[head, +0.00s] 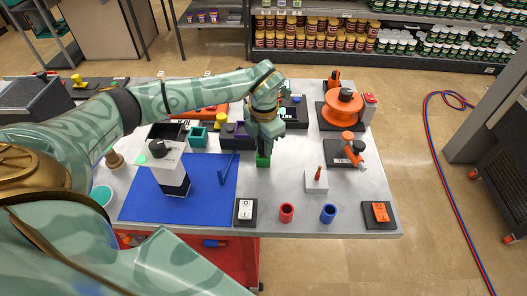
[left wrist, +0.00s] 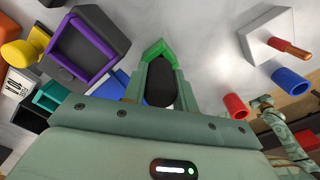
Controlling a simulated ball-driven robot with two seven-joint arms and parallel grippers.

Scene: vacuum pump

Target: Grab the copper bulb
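The copper bulb (head: 317,173) stands upright, small and reddish-brown, on a white square block (head: 317,184) on the table's right half. In the left wrist view the copper bulb (left wrist: 289,45) lies at the upper right, on its white block (left wrist: 262,22). My left gripper (head: 263,160) points down over the table, left of and slightly behind the bulb, clearly apart from it.
A red cup (head: 287,213) and a blue cup (head: 328,213) stand in front of the block. An orange-topped device (head: 344,104) and a small orange tool (head: 351,148) stand behind it. A blue mat (head: 143,198) lies left. Bare table lies between gripper and block.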

